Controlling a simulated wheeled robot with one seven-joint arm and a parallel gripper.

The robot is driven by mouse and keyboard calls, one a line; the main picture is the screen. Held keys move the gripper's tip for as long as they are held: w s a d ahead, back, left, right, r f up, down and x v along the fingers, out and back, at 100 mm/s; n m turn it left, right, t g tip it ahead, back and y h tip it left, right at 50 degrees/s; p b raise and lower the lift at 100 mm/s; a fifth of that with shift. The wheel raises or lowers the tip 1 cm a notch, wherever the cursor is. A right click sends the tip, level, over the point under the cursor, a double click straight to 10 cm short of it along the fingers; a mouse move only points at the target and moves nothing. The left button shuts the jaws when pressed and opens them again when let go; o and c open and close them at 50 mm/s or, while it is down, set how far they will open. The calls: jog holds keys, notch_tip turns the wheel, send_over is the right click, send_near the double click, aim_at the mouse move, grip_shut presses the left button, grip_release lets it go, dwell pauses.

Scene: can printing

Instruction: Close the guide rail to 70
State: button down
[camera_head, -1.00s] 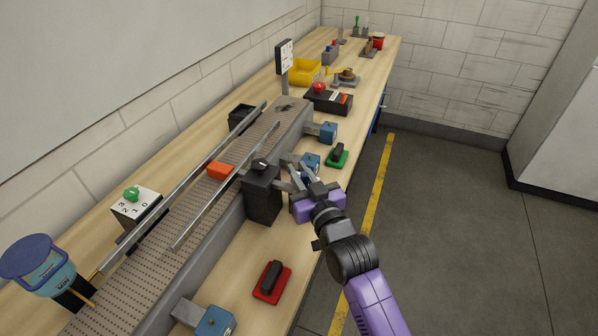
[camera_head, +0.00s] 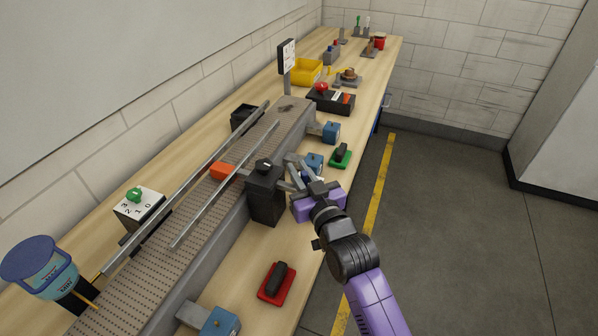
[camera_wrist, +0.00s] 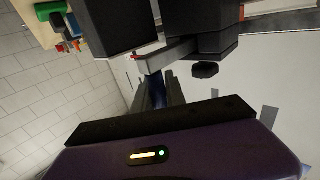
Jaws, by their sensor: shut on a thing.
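Two thin metal guide rails run along the conveyor (camera_head: 160,245): the far rail (camera_head: 190,183) on the wall side and the near rail (camera_head: 215,200) on my side. A black post (camera_head: 266,195) stands at the conveyor's near edge, beside the near rail. My gripper (camera_head: 301,172) is just right of this post, its fingers pointing toward it. In the wrist view, my gripper (camera_wrist: 160,88) is shut on a grey bar (camera_wrist: 165,55) next to dark blocks. The fingers hide part of the bar. I cannot read a 70 or any scale.
An orange block (camera_head: 222,172) is at the rails, left of the post. Blue blocks (camera_head: 330,132), a green-based piece (camera_head: 341,156) and a red-based piece (camera_head: 276,283) are on the near side of the table. Free floor lies right of the yellow line (camera_head: 380,185).

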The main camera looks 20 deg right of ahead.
jog(key=shift+w+a, duration=0.2)
jog(key=shift+a, duration=0.05)
jog(key=c, duration=1.4)
grip_release()
jog(key=shift+o, duration=0.2)
jog(key=s+b, duration=0.2)
jog(key=s, duration=0.5)
jog(key=shift+s+d, duration=0.15)
jog(key=shift+s, duration=0.2)
